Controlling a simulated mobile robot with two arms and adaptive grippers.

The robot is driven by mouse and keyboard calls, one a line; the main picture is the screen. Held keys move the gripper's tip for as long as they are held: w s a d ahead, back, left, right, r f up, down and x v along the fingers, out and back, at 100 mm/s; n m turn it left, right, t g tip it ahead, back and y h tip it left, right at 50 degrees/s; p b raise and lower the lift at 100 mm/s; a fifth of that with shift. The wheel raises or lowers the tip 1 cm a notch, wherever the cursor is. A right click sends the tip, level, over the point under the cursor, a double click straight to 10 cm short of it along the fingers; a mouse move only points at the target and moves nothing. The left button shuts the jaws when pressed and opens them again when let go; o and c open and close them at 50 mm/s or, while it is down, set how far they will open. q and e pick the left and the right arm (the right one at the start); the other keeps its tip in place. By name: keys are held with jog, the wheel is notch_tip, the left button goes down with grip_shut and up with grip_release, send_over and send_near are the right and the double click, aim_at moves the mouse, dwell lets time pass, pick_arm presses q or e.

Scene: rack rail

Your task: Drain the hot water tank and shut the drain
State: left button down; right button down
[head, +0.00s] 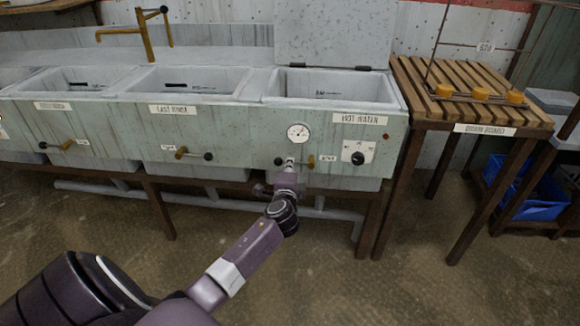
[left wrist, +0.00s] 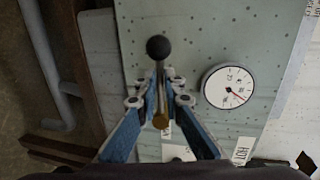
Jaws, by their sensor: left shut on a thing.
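The hot water tank (head: 345,125) is the right-hand basin of the sink unit, with its lid (head: 335,35) raised. Its drain lever has a black knob (head: 278,161) at left and a brass body (head: 311,162) at right, so it lies about level. My left gripper (head: 288,166) is at the lever from the front. In the left wrist view, its fingers (left wrist: 160,88) are shut on the lever between the black knob (left wrist: 158,47) and the brass part (left wrist: 160,120). The water level inside the tank cannot be made out. My right gripper is not in view.
A round gauge (head: 298,132) and a control dial (head: 357,152) are on the tank front. The last rinse basin (head: 190,85), with its own drain lever (head: 182,152), is at left. A slatted draining board (head: 450,75) stands at right. A grey pipe (head: 200,197) runs below.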

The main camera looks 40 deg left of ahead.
pick_arm(q)
jog(key=c, duration=2)
grip_release()
jog(key=shift+f, duration=0.15)
jog(key=shift+c, duration=0.2)
jog(key=shift+s, duration=0.1)
jog(key=v, duration=1.2)
jog(key=shift+f, duration=0.1)
